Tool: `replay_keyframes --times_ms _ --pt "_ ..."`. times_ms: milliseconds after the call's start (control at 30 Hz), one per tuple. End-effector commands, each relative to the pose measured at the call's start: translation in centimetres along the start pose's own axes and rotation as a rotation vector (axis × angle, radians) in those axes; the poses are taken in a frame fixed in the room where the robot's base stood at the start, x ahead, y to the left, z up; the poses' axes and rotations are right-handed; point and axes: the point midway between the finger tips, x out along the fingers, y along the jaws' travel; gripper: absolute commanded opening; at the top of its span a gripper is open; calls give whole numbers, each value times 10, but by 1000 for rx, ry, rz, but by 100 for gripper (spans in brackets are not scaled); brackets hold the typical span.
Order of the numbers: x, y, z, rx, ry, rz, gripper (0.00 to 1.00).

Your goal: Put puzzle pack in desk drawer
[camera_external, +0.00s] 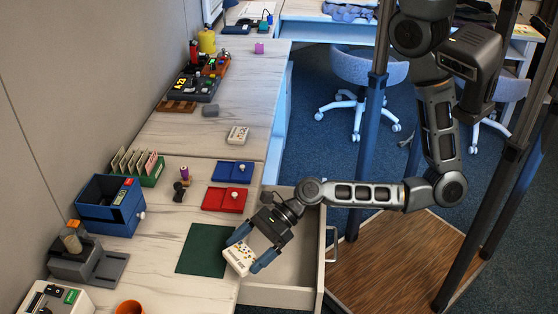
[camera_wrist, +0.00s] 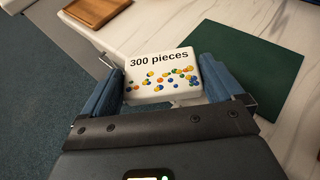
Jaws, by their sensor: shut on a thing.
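The puzzle pack (camera_wrist: 163,78) is a white box with "300 pieces" and coloured dots printed on it. In the external view the puzzle pack (camera_external: 239,258) is between the blue fingers of my gripper (camera_external: 250,252), near the right edge of the green mat. My gripper is shut on the pack, with a finger on each side, as the wrist view also shows (camera_wrist: 165,88). I cannot tell how high the pack is above the desk. The desk drawer (camera_external: 331,243) is pulled open just to the right of my gripper. Its visible inside looks empty; my gripper and arm hide part of it.
A green mat (camera_external: 197,249) lies on the desk beside the pack. A red tray (camera_external: 222,201) and a blue tray (camera_external: 233,170) lie behind it. A blue box (camera_external: 108,205) stands at left. An orange cup (camera_external: 130,307) is at the front. Another white pack (camera_external: 238,134) lies farther back.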

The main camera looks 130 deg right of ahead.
Motion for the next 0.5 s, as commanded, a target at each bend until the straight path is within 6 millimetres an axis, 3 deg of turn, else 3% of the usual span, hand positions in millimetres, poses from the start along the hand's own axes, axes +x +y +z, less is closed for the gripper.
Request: replay_keyframes --times_ms 100,200,500 --pt "-1 29 0 1 -1 2 63" --pt "-2 40 1 -1 -1 0 63" --pt "-2 41 0 -1 -1 -2 63"
